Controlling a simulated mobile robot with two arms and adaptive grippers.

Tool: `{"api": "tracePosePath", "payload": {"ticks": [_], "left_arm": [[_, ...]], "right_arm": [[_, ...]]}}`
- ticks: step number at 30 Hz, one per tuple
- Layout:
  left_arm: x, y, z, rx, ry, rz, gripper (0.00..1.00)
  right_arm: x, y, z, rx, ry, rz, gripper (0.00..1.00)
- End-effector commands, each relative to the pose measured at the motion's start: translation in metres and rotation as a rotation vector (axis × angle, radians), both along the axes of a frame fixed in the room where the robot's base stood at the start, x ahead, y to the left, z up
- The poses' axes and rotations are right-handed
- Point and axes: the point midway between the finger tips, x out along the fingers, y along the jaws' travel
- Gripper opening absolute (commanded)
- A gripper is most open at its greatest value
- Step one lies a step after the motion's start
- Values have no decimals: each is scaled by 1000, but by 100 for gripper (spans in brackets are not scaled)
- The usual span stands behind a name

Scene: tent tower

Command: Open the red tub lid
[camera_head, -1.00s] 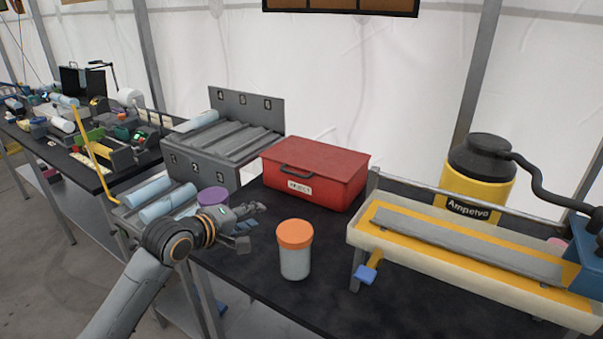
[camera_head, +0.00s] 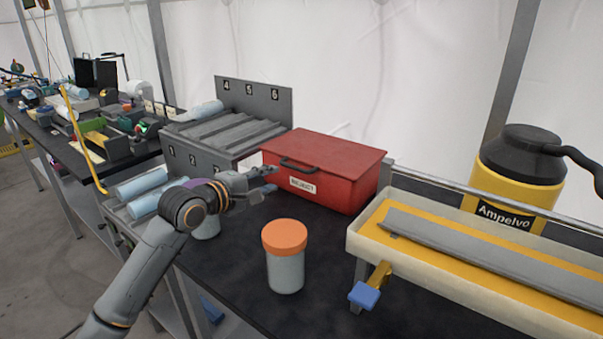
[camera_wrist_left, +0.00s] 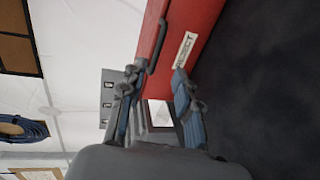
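The red tub (camera_head: 345,189) stands on the dark table, with its red lid (camera_head: 325,155) down on it. A dark handle (camera_head: 299,166) sits at the lid's front edge, and a white REJECT label is on the front wall. My left gripper (camera_head: 272,180) is just left of the tub's front, close to the handle. In the left wrist view the left gripper (camera_wrist_left: 158,92) has its fingers apart with nothing between them. The tub (camera_wrist_left: 190,35) and handle (camera_wrist_left: 158,45) lie just ahead of the fingers. My right gripper is not in view.
A jar with an orange lid (camera_head: 285,258) stands in front of the tub. A grey numbered rack (camera_head: 205,155) is behind left. A cream tray (camera_head: 470,262) and a yellow Ampelvo container (camera_head: 515,185) are at right. A purple-lidded jar is partly hidden behind my arm.

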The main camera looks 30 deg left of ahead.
Motion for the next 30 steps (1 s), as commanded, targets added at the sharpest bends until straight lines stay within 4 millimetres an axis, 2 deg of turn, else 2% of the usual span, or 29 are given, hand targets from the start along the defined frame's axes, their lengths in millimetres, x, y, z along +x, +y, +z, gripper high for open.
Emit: {"api": "tracePosePath", "payload": {"ticks": [9, 15, 21, 30], "left_arm": [[64, -5, -11, -2, -2, 0, 32], [100, -8, -19, 0, 0, 0, 32], [119, -10, -24, 1, 0, -1, 32], [122, -10, -26, 2, 0, 0, 32]], "right_arm": [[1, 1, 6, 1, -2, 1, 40], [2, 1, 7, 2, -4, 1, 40], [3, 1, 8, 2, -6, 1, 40], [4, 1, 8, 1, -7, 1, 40]]}}
